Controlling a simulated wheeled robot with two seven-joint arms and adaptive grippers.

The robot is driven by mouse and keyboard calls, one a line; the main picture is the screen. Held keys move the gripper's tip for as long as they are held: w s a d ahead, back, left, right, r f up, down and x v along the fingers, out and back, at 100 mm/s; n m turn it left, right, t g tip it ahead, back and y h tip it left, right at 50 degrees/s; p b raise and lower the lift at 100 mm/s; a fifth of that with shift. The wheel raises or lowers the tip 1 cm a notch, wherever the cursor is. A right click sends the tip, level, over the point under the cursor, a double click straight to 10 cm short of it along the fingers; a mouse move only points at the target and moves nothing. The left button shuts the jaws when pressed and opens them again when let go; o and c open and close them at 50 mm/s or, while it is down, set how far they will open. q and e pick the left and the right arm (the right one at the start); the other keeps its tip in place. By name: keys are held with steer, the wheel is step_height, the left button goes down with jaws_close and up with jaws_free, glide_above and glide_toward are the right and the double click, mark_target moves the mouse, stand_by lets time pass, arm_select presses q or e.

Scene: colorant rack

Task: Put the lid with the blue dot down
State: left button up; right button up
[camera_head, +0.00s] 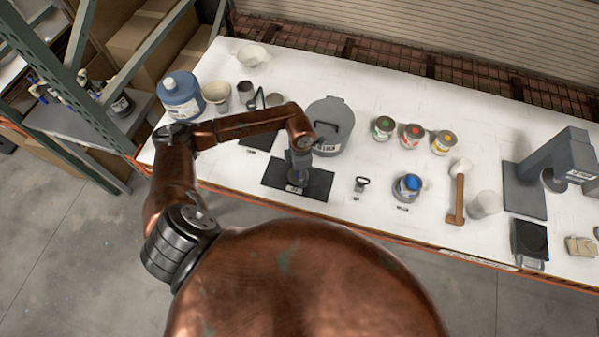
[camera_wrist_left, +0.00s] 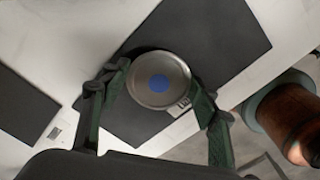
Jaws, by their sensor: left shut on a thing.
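The lid with the blue dot (camera_wrist_left: 158,83) is a round silver disc, seen face-up in the left wrist view. My left gripper (camera_wrist_left: 161,86) is shut on it, with one green finger on each side of its rim. Below the lid is a black mat (camera_wrist_left: 228,38). In the head view my left gripper (camera_head: 298,173) points down low over this mat (camera_head: 318,186) and mostly hides the lid. I cannot tell whether the lid touches the mat. My right gripper is not in view.
A grey lidded pot (camera_head: 330,122) stands close behind the gripper. An open can with blue colour (camera_head: 411,185) stands to the right, past a small black-handled tool (camera_head: 361,185). Several coloured cans, including a green-topped one (camera_head: 384,127), stand farther back. A grey stand (camera_head: 555,165) is at right.

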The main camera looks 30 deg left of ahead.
arm_select(q)
steer(key=o, duration=0.8)
steer(key=shift+c, duration=0.2)
steer(key=shift+r+p, duration=0.2)
steer(key=shift+p, duration=0.1)
step_height(320, 180, up, 12)
steer(key=b, duration=0.3)
